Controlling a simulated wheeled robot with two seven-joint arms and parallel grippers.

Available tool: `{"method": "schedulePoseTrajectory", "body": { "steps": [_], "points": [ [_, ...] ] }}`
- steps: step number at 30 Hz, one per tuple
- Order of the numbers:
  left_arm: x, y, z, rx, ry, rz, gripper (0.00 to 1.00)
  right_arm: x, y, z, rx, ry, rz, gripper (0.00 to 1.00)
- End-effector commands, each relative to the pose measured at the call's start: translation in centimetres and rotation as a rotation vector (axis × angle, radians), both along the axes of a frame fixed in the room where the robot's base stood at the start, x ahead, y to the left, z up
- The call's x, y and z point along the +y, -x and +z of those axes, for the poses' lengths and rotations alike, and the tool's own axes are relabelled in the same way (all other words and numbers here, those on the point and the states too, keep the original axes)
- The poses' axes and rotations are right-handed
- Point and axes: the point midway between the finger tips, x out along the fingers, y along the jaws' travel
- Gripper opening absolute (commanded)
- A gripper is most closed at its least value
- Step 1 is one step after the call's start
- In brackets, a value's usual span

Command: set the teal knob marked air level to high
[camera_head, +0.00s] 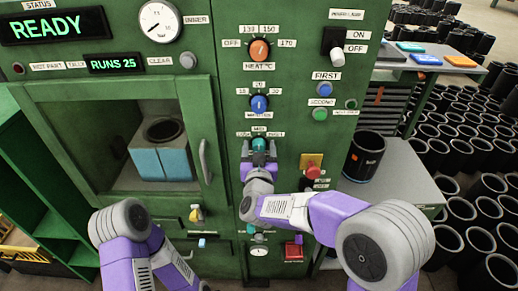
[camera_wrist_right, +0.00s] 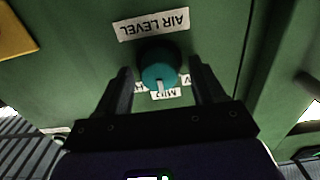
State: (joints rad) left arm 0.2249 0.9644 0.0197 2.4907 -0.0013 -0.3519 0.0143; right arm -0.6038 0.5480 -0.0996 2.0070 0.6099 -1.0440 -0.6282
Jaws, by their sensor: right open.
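The teal knob (camera_head: 259,143) is on the green machine panel, with small labels around its upper side. In the right wrist view the teal knob (camera_wrist_right: 158,76) lies under an upside-down AIR LEVEL label (camera_wrist_right: 151,25). Its white mark points toward the MID label (camera_wrist_right: 166,95). My right gripper (camera_head: 260,158) is at the knob. In the right wrist view its fingers (camera_wrist_right: 160,70) are apart, one on each side of the knob, with gaps visible. I cannot tell how deep the fingertips reach. My left arm shows at lower left, but its gripper is out of view.
Above are a blue knob (camera_head: 260,104) and an orange heat knob (camera_head: 260,49). A red button on a yellow plate (camera_head: 311,165) is to the right. A door handle (camera_head: 206,161) sticks out on the left. A black sleeve (camera_head: 364,156) stands on the grey side table (camera_head: 402,176).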

Motion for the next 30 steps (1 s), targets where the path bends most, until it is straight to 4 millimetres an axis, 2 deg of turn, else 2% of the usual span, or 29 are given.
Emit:
{"method": "schedulePoseTrajectory", "body": {
  "steps": [6,17,23,30],
  "points": [
    [0.0,0.0,0.0,0.0,0.0,0.0,0.43,0.0,-0.1,0.0,0.001,0.001,0.0,0.68],
    [0.0,0.0,0.0,0.0,0.0,0.0,0.43,0.0,0.0,0.0,0.001,0.0,0.0,0.14],
    [0.0,0.0,-0.2,0.0,0.0,0.0,0.43,0.0,0.0,-0.1,0.001,-0.014,0.0,0.14],
    [0.0,0.0,-1.6,0.0,0.0,0.0,0.43,-0.1,0.0,-0.3,0.001,-0.113,0.0,0.14]
  ]
}}
